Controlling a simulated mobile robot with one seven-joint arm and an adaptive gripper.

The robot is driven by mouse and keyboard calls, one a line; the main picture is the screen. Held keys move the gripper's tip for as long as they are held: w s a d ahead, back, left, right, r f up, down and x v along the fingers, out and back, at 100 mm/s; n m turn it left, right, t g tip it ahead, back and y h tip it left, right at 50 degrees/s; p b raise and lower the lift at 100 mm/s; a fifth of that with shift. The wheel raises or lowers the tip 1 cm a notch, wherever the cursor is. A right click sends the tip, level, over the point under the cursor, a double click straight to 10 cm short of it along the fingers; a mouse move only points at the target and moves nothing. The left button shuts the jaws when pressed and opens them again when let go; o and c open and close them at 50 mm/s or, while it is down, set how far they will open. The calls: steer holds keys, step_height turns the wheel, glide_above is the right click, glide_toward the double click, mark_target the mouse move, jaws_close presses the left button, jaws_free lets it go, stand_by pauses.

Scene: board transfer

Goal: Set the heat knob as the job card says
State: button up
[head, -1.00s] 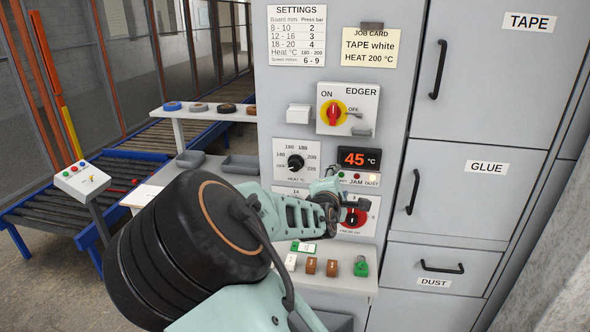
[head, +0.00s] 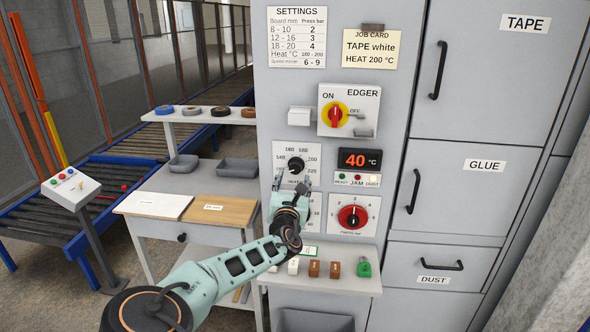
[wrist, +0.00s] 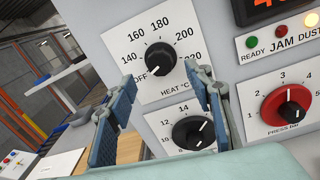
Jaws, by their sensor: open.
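The job card (head: 370,48) reads "TAPE white" and "HEAT 200 °C". The black heat knob (head: 295,165) sits on a white dial plate marked from OFF through 140 and upward. In the wrist view, the heat knob (wrist: 160,59) has its white pointer turned to the lower left, at OFF. My gripper (head: 292,184) is open just below the knob in the head view. In the wrist view the fingers of my gripper (wrist: 160,76) stand apart to the lower left and lower right of the knob. They look clear of it, and nothing is between them.
A red-orange display (head: 359,159) shows 40 °C. Beside the heat dial are the red PRESS knob (head: 352,217) and a black knob (wrist: 193,132) directly below. The EDGER switch (head: 335,114) is above.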

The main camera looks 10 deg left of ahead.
mark_target(295, 170)
steer(key=shift+w+p, duration=0.6)
steer(key=shift+w, duration=2.8)
steer(key=shift+c, duration=0.3)
steer(key=c, duration=1.1)
steer(key=shift+f+m+b, duration=0.2)
steer(key=shift+m+b, duration=0.1)
steer(key=shift+b, duration=0.35)
